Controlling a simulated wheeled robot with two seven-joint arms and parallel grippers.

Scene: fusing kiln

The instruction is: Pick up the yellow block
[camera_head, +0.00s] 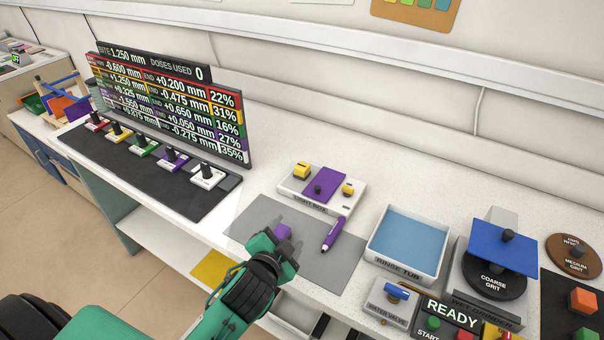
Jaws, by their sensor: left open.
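Two small yellow blocks sit on the white light box: a larger one (302,170) at its left end and a smaller one (347,190) at its right. A purple plate (322,183) with a dark knob lies between them. My left gripper (283,240) is open above the grey mat (253,215), in front of the light box and apart from both yellow blocks. A small purple piece (282,230) shows at its fingers; I cannot tell whether they touch it. My right gripper is out of view.
A purple pen (333,234) lies on the mat to the gripper's right. The rinse tub (408,243), water valve (390,296) and wet grinder (497,260) stand further right. A readout board (170,105) and a row of knobbed samples stand left. The counter behind the light box is clear.

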